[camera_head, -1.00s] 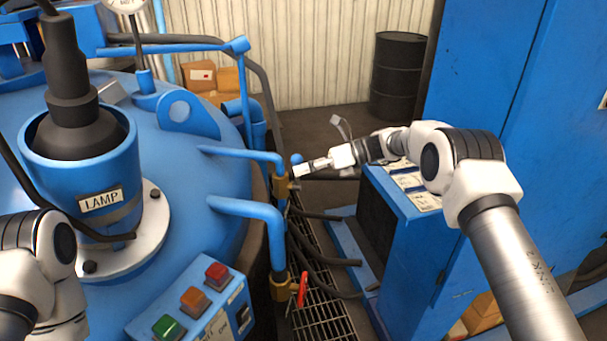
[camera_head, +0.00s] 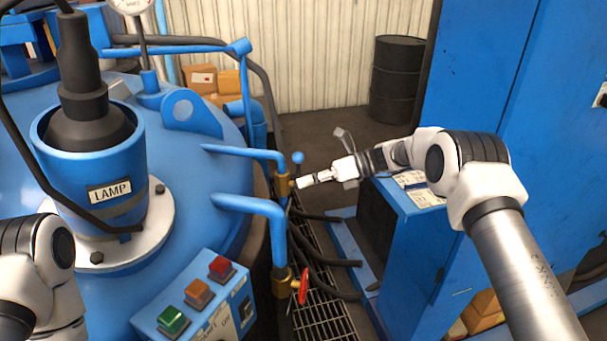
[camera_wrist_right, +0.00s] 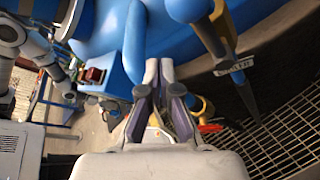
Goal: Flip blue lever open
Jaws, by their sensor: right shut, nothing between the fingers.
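The blue lever (camera_head: 298,158) shows in the head view as a round blue knob, standing up beside the upper brass valve (camera_head: 282,186) on a blue pipe. My right gripper (camera_head: 303,182) is shut and empty. Its tips are just right of the brass valve and below the blue knob; whether they touch is unclear. In the right wrist view its fingers (camera_wrist_right: 159,66) are together, with a blue rounded part (camera_wrist_right: 188,8) at the top edge, probably the knob. My left arm shows at the lower left of the head view; its gripper is out of view.
A red lever (camera_head: 304,286) sits on a lower brass valve. The blue furnace (camera_head: 215,150) fills the left, with a button box (camera_head: 200,300). A blue cabinet (camera_head: 400,235) stands right under my right arm. Floor grating (camera_head: 322,315) and hoses lie between.

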